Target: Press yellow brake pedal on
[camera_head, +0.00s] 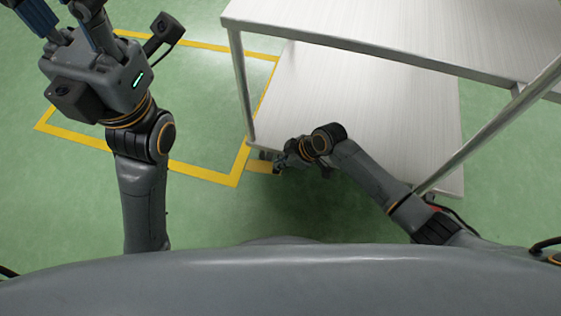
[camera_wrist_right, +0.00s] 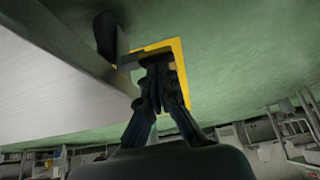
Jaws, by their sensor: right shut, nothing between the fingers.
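My right gripper (camera_head: 279,168) is low by the near left corner of the cart's lower shelf, partly hidden by its own wrist. In the right wrist view its fingers (camera_wrist_right: 158,62) are together and empty. A small yellow piece (camera_head: 259,167) lies beside the fingertips in the head view, by a dark caster; it may be the brake pedal or floor tape. The right wrist view shows a yellow shape (camera_wrist_right: 183,85) around and behind the fingers; I cannot tell whether they touch it. My left gripper (camera_head: 60,12) is at the top left, fingers apart, tips cut off.
The metal cart has an upper shelf (camera_head: 400,22) and a lower shelf (camera_head: 350,95), with upright posts (camera_head: 241,85) close to my right arm. A dark caster (camera_wrist_right: 105,35) shows under the shelf edge. Yellow tape (camera_head: 205,172) marks the green floor, which is open at left.

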